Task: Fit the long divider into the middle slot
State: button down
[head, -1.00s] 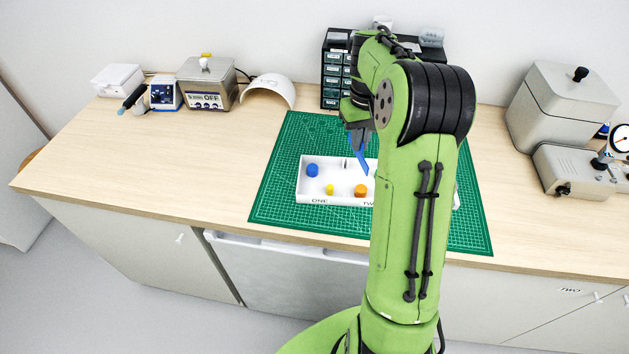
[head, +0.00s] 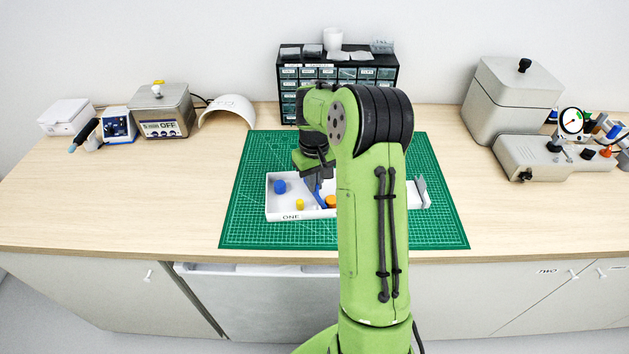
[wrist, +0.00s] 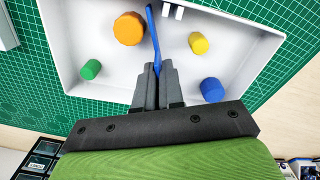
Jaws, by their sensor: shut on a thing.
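My gripper (wrist: 157,72) is shut on the blue long divider (wrist: 153,38), which stands out edge-on from the fingertips in the wrist view. The divider (head: 318,194) also shows in the head view, inside or just above the white tray (head: 302,216). My arm hides the tray's right part in the head view.
The tray holds an orange piece (wrist: 129,28) close beside the divider, a yellow piece (wrist: 198,43), a blue piece (wrist: 212,90) and a green piece (wrist: 91,69). A grey part (head: 421,190) stands right of my arm. The green mat (head: 260,160) is clear at left.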

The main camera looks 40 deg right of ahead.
jog(key=c, duration=1.3)
grip_release()
jog(key=shift+o, duration=0.2)
notch_tip(320, 180, up, 12)
jog(key=p, duration=0.3)
jog(key=s+a+r+t+h, duration=0.1)
jog(key=s+a+r, duration=0.2)
jog(key=a+r, duration=0.3)
jog(key=s+a+n+t, duration=0.1)
jog(key=s+a+t, duration=0.1)
jog(key=s+a, duration=0.5)
jog(key=s+a+t+y, duration=0.1)
jog(key=s+a, duration=0.5)
jog(key=s, duration=0.7)
jog(key=shift+a+r+n+t, duration=0.4)
jog(key=shift+r+t, duration=0.05)
jog(key=shift+t, duration=0.35)
